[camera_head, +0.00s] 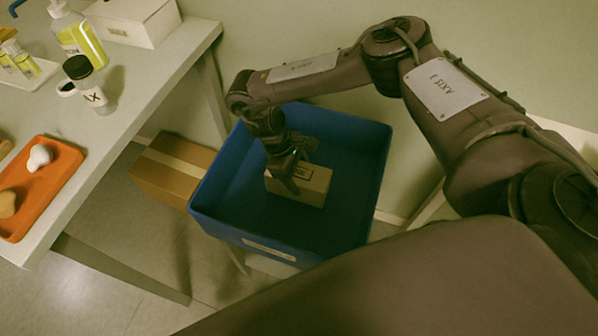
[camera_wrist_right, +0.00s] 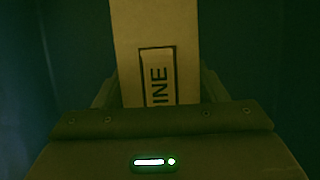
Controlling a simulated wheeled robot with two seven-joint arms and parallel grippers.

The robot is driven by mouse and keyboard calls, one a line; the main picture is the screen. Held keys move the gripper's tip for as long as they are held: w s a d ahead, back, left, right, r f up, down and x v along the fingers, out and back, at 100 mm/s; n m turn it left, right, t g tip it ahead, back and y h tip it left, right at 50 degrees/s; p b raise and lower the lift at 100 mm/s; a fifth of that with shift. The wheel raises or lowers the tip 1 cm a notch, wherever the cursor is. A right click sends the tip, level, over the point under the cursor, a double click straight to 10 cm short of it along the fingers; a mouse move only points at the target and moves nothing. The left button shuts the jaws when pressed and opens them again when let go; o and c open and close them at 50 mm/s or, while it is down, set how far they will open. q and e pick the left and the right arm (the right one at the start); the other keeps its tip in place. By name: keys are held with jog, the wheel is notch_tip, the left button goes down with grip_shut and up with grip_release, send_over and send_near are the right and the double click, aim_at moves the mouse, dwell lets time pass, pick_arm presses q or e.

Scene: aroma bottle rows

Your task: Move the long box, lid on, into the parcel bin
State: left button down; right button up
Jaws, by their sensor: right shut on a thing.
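The long box (camera_head: 312,187) is cardboard brown with a dark-framed label on top. It is inside the blue parcel bin (camera_head: 222,225), below the rim; I cannot tell whether it touches the bin floor. My right gripper (camera_head: 290,178) reaches down into the bin and is shut on the long box. In the right wrist view the box (camera_wrist_right: 186,30) runs out between the fingers, with the letters "INE" showing on its label. The near part of the box is hidden by the gripper. A separate lid cannot be made out. My left gripper is not in view.
A cardboard carton (camera_head: 165,172) stands on the floor left of the bin. The table (camera_head: 135,100) at left holds an orange tray (camera_head: 62,176), a black-capped jar (camera_head: 92,92), a yellow bottle (camera_head: 80,40) and a white box (camera_head: 135,22). The bin has free room around the long box.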

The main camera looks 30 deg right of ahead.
dwell(0.6)
jog(key=shift+p, duration=0.4)
jog(key=shift+f+b, duration=0.35)
jog(key=shift+f, duration=0.25)
dwell(0.7)
jog(key=o, duration=1.1)
